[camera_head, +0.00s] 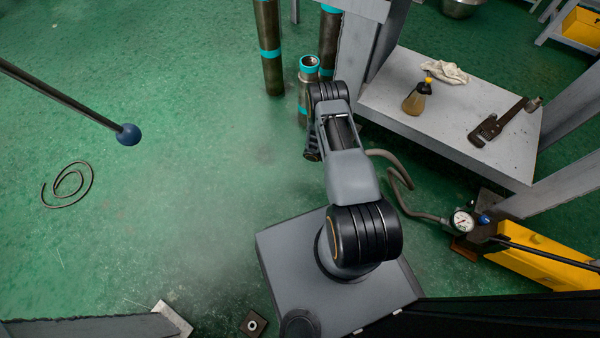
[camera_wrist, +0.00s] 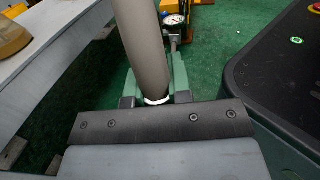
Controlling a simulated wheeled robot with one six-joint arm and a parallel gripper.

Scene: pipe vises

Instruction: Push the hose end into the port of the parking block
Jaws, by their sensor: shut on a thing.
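The grey-brown hose (camera_head: 398,180) runs from beside my forearm down to the pump's gauge in the head view. In the wrist view the hose (camera_wrist: 143,45) rises large between the fingers of my gripper (camera_wrist: 155,86), which is shut on it. A white ring (camera_wrist: 157,101) shows around the hose close to the gripper's palm. The hose's tip is not clearly visible.
The yellow pump (camera_head: 545,262) with its gauge (camera_head: 462,221) stands at the right. A grey bench shelf (camera_head: 440,125) holds a bottle (camera_head: 416,98), a rag (camera_head: 445,72) and a pipe wrench (camera_head: 497,122). Upright pipes (camera_head: 268,45) stand ahead. The green floor at left is mostly open.

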